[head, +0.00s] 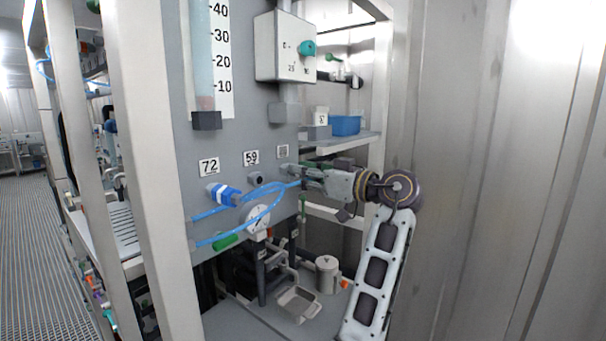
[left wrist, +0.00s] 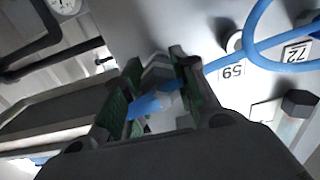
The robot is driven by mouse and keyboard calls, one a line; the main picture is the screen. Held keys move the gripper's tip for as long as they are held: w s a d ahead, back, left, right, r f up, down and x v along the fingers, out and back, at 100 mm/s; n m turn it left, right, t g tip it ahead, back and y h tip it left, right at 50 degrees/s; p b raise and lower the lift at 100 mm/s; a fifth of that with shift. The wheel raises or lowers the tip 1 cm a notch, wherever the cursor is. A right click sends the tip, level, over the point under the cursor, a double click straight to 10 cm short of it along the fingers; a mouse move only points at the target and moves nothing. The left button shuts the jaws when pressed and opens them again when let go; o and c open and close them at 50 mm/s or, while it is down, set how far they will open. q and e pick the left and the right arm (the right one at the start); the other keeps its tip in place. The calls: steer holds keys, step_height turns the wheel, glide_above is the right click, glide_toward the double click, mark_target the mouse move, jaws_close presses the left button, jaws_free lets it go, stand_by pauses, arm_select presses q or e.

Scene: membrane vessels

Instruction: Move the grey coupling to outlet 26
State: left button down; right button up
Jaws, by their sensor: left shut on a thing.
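My left gripper (head: 305,176) reaches the panel from the right. It is shut on the grey coupling (left wrist: 157,72), which shows between the green-padded fingers in the left wrist view (left wrist: 152,92). A blue hose (head: 268,206) runs from the gripper to the left. In the head view the fingers hide the coupling. Outlet 59 (head: 256,178) is a bare dark port left of the gripper. A third label (head: 283,151) stands above the gripper, too small to read. I cannot make out a number 26.
A pressure gauge (head: 258,222) and a green handle (head: 225,242) sit below the outlets. A control box (head: 285,47) and a shelf with a blue bin (head: 345,125) are above and behind. A steel jug (head: 327,273) and a tray (head: 298,304) stand below. A frame post (head: 157,170) is at left.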

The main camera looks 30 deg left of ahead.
steer(key=shift+a, duration=0.45)
steer(key=shift+d, duration=0.35)
steer(key=shift+f, duration=0.3)
steer(key=shift+a, duration=0.25)
stand_by(0.5)
arm_select(q)
steer(key=shift+b, duration=0.55)
arm_select(e)
steer(key=shift+f, duration=0.25)
steer(key=shift+d, duration=0.25)
steer(key=shift+f, duration=0.25)
steer(key=shift+a, duration=0.25)
stand_by(0.4)
